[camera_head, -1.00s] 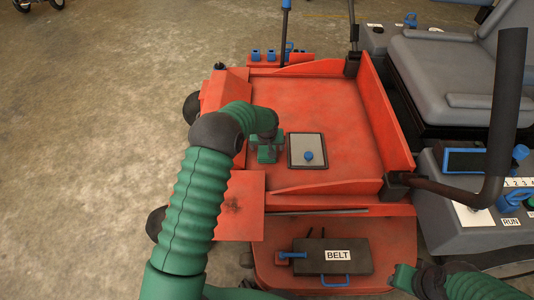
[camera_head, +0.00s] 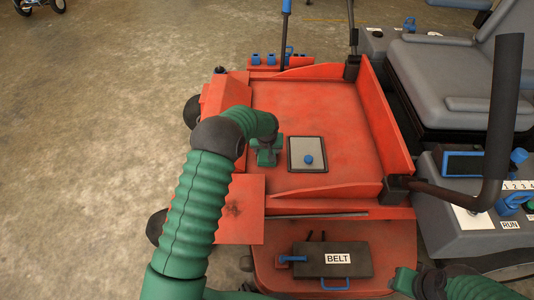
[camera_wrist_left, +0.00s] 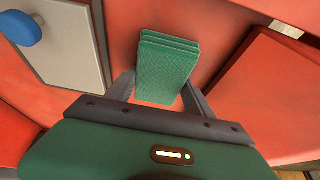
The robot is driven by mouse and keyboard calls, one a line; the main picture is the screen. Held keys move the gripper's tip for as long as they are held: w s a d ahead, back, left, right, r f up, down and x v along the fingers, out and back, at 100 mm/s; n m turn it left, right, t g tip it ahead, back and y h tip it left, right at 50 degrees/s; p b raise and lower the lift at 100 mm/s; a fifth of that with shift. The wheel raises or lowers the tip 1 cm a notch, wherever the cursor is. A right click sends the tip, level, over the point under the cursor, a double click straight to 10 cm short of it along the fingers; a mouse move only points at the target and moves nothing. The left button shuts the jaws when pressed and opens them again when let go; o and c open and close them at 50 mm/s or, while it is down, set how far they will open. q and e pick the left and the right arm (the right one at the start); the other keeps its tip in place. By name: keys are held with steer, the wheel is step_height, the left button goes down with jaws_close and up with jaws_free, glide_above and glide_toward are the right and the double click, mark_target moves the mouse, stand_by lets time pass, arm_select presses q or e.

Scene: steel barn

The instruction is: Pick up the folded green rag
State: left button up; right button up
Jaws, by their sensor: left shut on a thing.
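The folded green rag (camera_wrist_left: 165,68) is a small layered block between the two fingers of my left gripper (camera_wrist_left: 162,95) in the left wrist view. The fingers are shut on it, one at each side. In the head view my left gripper (camera_head: 266,158) is low over the red deck (camera_head: 320,100), just left of a grey plate with a blue knob. There the rag is hard to tell from my green gripper. I cannot tell whether the rag still touches the deck. My right gripper (camera_head: 405,280) shows in part at the bottom right, and its jaws are not clear.
The grey plate (camera_head: 296,144) with its blue knob lies right beside my left gripper. A dark cover marked BELT (camera_head: 345,258) is at the front. A black bar (camera_head: 500,130) and a grey seat (camera_head: 450,75) stand at the right. Open floor lies at the left.

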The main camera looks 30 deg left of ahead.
arm_select(q)
steer(key=shift+c, duration=0.7)
steer(key=shift+r, duration=0.35)
step_height(320, 180, up, 10)
steer(key=p, duration=0.4)
